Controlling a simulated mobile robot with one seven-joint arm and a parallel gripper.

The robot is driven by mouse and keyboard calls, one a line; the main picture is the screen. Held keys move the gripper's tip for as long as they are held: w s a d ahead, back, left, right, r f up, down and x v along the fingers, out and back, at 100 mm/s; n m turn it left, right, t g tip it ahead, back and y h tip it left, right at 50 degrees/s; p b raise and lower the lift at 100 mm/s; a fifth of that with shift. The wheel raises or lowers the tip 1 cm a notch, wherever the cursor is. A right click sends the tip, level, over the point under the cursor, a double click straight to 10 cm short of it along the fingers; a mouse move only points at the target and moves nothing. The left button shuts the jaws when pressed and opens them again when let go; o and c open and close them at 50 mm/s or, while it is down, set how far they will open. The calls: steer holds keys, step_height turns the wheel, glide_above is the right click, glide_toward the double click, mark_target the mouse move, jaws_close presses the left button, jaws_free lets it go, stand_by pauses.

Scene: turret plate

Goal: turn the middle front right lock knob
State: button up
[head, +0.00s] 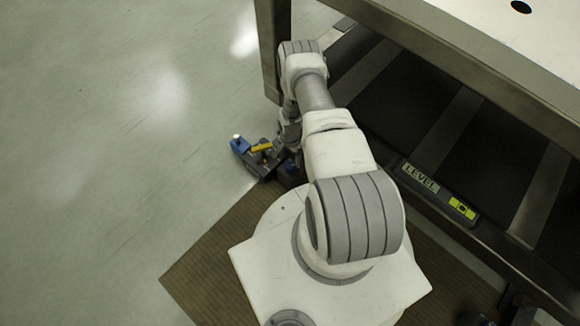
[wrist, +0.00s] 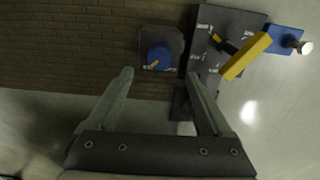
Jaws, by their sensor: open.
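In the wrist view, a round blue knob (wrist: 157,55) with a short yellow mark sits on a dark square plate (wrist: 175,42). I take it for the lock knob, but cannot confirm its place among others. My gripper (wrist: 160,78) is open and empty. Its two fingertips are apart, and the knob appears between and just beyond them, with no contact visible.
Right of the knob in the wrist view is a dark plate with a yellow lever (wrist: 246,56) and a blue block (wrist: 284,39). In the head view a bench (head: 475,45) stands at upper right, with a level (head: 437,190) low on it. Floor at left is clear.

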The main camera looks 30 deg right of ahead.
mark_target(290, 165)
step_height(290, 165, down, 8)
steer(key=b, duration=0.3)
steer(key=shift+f, duration=0.2)
jaws_close()
